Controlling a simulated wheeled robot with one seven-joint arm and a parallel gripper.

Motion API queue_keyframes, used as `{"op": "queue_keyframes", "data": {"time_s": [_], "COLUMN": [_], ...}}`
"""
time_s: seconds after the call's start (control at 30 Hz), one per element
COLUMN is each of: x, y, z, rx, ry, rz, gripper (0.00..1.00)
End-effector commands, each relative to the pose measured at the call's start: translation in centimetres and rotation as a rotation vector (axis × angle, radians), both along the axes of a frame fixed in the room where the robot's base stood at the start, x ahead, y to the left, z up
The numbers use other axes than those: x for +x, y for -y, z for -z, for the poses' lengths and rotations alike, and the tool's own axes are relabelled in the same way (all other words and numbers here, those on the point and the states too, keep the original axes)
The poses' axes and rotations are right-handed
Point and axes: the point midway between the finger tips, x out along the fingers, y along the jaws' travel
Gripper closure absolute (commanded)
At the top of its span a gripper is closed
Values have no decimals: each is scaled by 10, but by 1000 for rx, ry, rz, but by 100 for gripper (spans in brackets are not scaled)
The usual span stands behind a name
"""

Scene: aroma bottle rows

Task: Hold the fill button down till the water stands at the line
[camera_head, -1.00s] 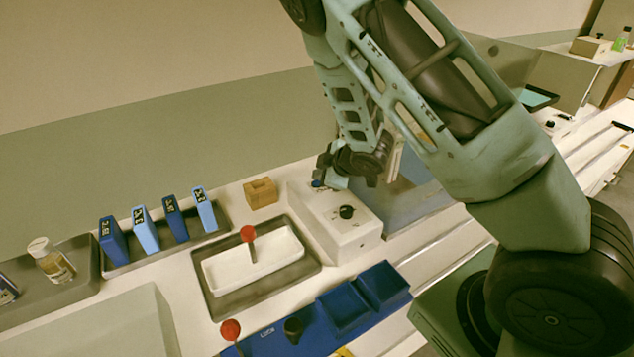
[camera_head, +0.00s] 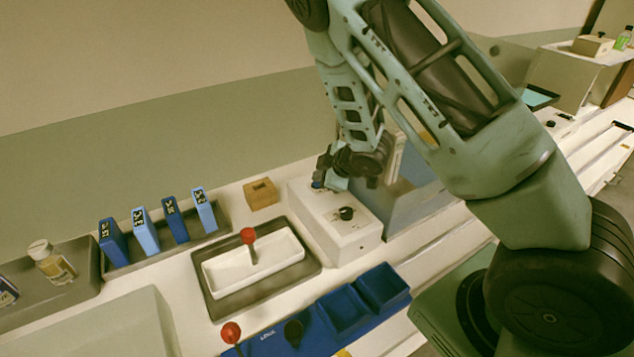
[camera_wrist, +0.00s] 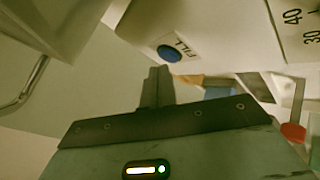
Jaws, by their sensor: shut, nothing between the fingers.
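The blue fill button (camera_wrist: 169,53) sits on the white box (camera_wrist: 205,22) beside the word FILL in the wrist view. My gripper (camera_wrist: 158,72) is shut and empty, its fingertips pointing at the button with a small gap in the picture; I cannot tell whether they touch it. In the head view my gripper (camera_head: 326,178) is over the far left end of the white box (camera_head: 345,236), by the blue button (camera_head: 316,185). A grey-blue tank (camera_head: 412,206) stands right of the box, partly behind my arm. I cannot make out the water's surface or the line.
A black knob (camera_head: 346,213) is on the box's top. A white tray with a red-knobbed stick (camera_head: 248,235) lies to its left, and a wooden block (camera_head: 261,193) behind. Blue bins (camera_head: 383,287) stand in front. Several blue display blocks (camera_head: 145,228) stand in a rack further left.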

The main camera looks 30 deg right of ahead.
Motion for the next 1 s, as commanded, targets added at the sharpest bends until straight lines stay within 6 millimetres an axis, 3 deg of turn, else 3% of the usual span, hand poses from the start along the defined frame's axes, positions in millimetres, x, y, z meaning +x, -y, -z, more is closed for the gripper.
{"op": "queue_keyframes", "data": {"time_s": [0.03,0.4,1.0], "x": [-6,-3,-2], "y": [2,2,1], "z": [-1,-41,-43], "rx": [2,-2,-3], "ry": [-20,-8,-5], "rz": [10,5,4], "gripper": [100,100,100]}}
